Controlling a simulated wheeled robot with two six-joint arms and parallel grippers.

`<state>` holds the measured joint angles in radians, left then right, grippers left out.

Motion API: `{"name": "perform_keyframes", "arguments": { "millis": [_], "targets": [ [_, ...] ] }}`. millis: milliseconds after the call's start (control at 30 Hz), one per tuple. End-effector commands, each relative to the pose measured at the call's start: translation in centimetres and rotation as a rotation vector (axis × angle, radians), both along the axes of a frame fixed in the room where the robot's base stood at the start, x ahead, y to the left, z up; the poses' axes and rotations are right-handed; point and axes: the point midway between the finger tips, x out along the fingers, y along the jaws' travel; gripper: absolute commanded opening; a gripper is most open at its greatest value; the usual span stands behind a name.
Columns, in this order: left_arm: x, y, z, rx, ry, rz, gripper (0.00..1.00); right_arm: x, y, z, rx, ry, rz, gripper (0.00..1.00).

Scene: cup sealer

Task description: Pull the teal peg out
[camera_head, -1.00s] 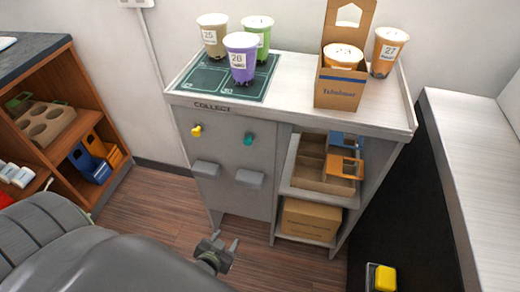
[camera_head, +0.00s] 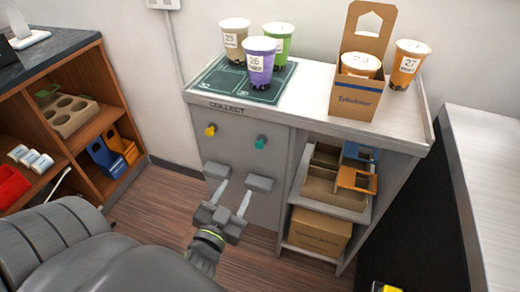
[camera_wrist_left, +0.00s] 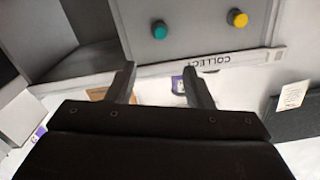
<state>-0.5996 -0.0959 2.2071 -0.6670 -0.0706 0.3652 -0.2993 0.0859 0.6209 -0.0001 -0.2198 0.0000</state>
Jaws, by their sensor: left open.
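The teal peg (camera_head: 261,142) sticks out of the grey front panel of the collect cabinet, to the right of a yellow peg (camera_head: 210,130). In the left wrist view, the teal peg (camera_wrist_left: 160,29) and the yellow peg (camera_wrist_left: 237,18) show near the top, beyond the fingers. My right gripper is not seen.
Cups, including a purple cup (camera_head: 260,62), stand on the cabinet top beside a cardboard carrier (camera_head: 358,97). Open shelves (camera_head: 337,199) lie right of the panel. A wooden shelf unit (camera_head: 128,124) stands at left.

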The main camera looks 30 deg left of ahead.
Motion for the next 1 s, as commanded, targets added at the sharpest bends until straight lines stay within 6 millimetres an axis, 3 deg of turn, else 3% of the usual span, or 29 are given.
{"name": "perform_keyframes", "arguments": {
  "millis": [267, 1000],
  "targets": [
    [3.2, 0.7, 0.1, 0.004, -0.004, -0.003, 0.47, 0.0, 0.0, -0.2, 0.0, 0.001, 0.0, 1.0],
    [15.3, 3.7, 0.1, 0.002, 0.0, -0.001, 0.47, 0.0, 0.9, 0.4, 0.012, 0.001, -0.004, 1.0]
  ]
}}
